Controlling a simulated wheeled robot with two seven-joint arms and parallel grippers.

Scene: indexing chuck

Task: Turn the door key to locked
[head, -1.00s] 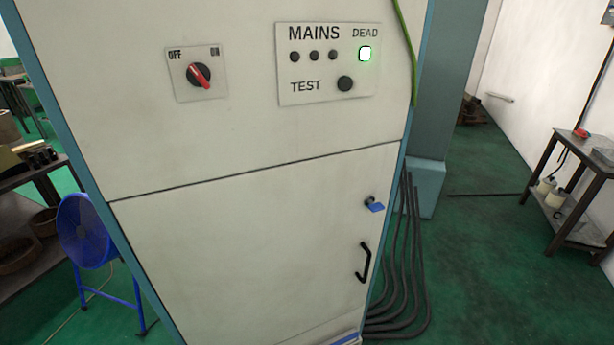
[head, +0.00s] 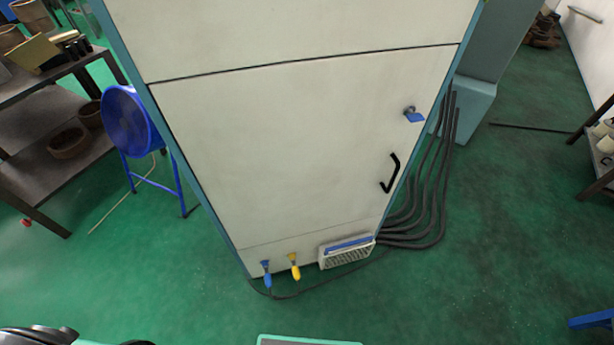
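The door key (head: 414,115) has a blue head and sits in a dark lock on the right side of the pale cabinet door (head: 290,150). The blue head looks roughly level, but its exact angle is too small to tell. The door is closed, and its black handle (head: 391,173) is below the key. No gripper shows in the head view. Dark and teal parts at the bottom left edge look like parts of me, with no fingers visible.
Black cables (head: 432,200) run down beside the cabinet and across the floor. A blue plug (head: 267,275), a yellow plug (head: 295,268) and a vent (head: 346,251) are at the cabinet foot. The floor in front is clear.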

